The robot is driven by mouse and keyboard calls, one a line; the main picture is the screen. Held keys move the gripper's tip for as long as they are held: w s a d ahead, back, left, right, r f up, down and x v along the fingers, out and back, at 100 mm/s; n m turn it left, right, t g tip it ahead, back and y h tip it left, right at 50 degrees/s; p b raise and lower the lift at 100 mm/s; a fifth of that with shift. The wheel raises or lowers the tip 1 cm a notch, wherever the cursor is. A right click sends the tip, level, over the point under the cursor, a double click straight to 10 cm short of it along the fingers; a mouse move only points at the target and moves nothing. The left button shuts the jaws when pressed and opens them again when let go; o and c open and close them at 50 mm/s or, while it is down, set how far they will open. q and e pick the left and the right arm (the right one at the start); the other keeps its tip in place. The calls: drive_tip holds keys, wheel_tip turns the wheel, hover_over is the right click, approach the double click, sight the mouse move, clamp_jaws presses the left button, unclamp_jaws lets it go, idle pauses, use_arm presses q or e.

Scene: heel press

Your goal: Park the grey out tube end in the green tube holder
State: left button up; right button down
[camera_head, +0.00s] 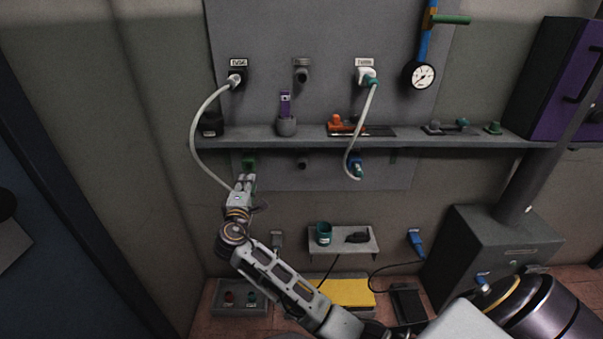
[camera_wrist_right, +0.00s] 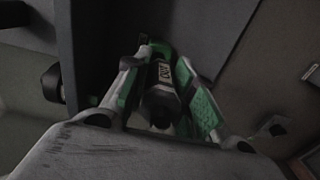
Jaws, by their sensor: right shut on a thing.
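The grey tube (camera_head: 196,116) runs from a dark port on the upper left of the wall panel and curves down to my right gripper (camera_head: 245,179). That gripper is shut on the tube end (camera_wrist_right: 162,102), a dark cylinder between the fingers in the wrist view, with a pale label next to it. The green tube holder (camera_head: 249,162) is on the panel under the shelf, just above the fingertips. Green also shows beyond the tube end in the wrist view (camera_wrist_right: 158,47). I cannot tell whether the tube end is seated in the holder. My left gripper is not in view.
The grey shelf (camera_head: 400,140) juts out above the holder. A second pale tube (camera_head: 361,125) hangs to the right, ending at a blue holder (camera_head: 355,166). A small shelf with a green cup (camera_head: 323,233) is lower right. The wall left of my gripper is clear.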

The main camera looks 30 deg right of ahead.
drive_tip(key=shift+w+a, duration=0.4)
drive_tip(key=shift+a, duration=0.3)
drive_tip(key=shift+b+x, duration=0.45)
drive_tip(key=shift+x, duration=3.5)
idle(3.1)
drive_tip(key=c, duration=1.1)
unclamp_jaws()
